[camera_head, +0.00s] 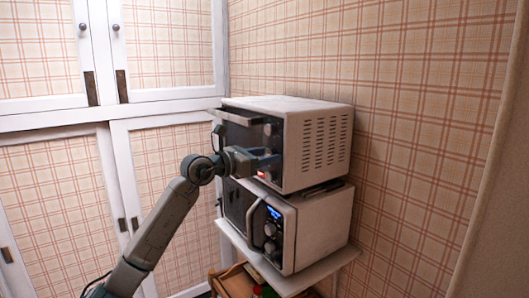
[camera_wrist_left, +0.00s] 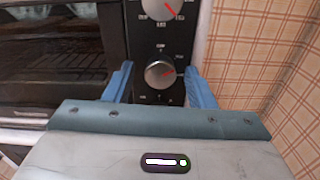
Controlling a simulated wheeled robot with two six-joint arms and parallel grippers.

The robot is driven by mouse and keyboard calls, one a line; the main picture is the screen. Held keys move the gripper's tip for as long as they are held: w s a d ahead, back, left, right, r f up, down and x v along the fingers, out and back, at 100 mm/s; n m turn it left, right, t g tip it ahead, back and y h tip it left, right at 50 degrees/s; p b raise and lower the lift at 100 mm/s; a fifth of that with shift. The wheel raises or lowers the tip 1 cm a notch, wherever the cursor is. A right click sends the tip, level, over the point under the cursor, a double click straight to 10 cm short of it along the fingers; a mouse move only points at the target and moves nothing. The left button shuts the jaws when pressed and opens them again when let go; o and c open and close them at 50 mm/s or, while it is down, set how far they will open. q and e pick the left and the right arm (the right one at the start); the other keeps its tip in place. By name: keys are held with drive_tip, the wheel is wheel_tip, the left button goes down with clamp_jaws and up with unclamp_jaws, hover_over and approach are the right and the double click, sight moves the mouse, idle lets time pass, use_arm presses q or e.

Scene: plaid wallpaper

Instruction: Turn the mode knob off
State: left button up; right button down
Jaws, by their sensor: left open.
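The toaster oven (camera_head: 320,140) is a white box with vents on its side and a dark front. I cannot read which one is the mode knob. My left gripper (camera_head: 272,160) is at the panel, open, with its blue fingers on either side of the lower silver knob in the left wrist view. Contact with the knob cannot be told. My right gripper is out of view.
A microwave (camera_head: 315,228) with a lit blue display stands under the oven on a white shelf (camera_head: 307,280). A plaid wall (camera_head: 410,110) is close on the right. White-framed cabinet doors (camera_head: 170,45) stand at the left. The oven handle (camera_head: 236,118) juts out at the front.

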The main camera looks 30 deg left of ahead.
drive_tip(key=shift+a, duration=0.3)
use_arm(q)
drive_tip(key=c, duration=1)
drive_tip(key=shift+o, duration=0.2)
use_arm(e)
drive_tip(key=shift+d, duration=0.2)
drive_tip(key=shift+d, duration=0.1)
